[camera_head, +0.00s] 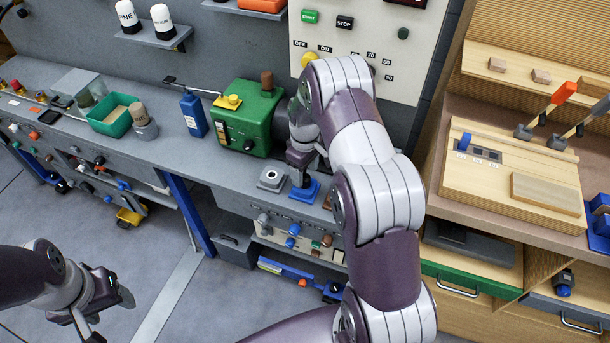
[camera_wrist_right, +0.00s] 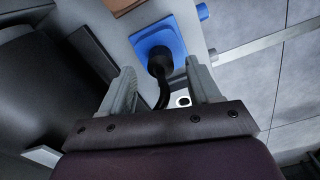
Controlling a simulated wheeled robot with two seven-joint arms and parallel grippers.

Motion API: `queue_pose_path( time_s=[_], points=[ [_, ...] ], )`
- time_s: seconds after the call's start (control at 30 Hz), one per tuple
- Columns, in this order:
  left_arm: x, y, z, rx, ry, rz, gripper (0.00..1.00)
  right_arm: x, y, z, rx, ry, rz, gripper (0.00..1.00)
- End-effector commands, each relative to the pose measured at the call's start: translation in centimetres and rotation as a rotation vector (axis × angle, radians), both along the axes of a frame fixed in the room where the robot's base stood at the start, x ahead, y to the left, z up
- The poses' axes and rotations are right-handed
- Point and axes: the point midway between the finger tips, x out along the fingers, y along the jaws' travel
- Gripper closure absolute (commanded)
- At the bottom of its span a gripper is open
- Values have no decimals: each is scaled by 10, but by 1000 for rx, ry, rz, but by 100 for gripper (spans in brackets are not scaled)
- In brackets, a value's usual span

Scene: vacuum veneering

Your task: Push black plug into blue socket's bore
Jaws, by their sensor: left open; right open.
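The blue socket (camera_head: 308,191) is a blue square block on the grey bench; it also shows in the right wrist view (camera_wrist_right: 151,33). The black plug (camera_wrist_right: 160,60) stands over the middle of the blue socket, with a dark curved tail running back between my fingers. How deep it sits in the bore is hidden. My right gripper (camera_wrist_right: 160,68) is open, with one finger on each side of the plug and a gap on both sides. In the head view my right gripper (camera_head: 300,172) is directly above the socket. My left gripper (camera_head: 108,318) is open and empty over the floor at lower left.
A brown block (camera_head: 328,201) is just right. The bench front edge is close below.

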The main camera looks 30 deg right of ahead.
Motion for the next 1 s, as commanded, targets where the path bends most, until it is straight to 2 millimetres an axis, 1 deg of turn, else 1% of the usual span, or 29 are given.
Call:
queue_pose_path(
  time_s=[0.1,0.2,0.3,0.4,0.53,1.0],
  points=[
    [0,0,-4,0,0,0,41,1,0,33,-1,-6,0,38],
    [0,0,-5,0,0,0,41,1,0,60,-1,-5,0,38],
    [0,0,-6,0,0,0,41,0,0,81,-1,-4,0,38],
    [0,0,-7,0,0,0,41,0,0,95,0,-2,0,38],
    [0,0,-7,0,0,0,41,0,0,102,0,0,0,38],
    [0,0,-7,0,0,0,41,0,0,102,0,0,0,38]
  ],
)
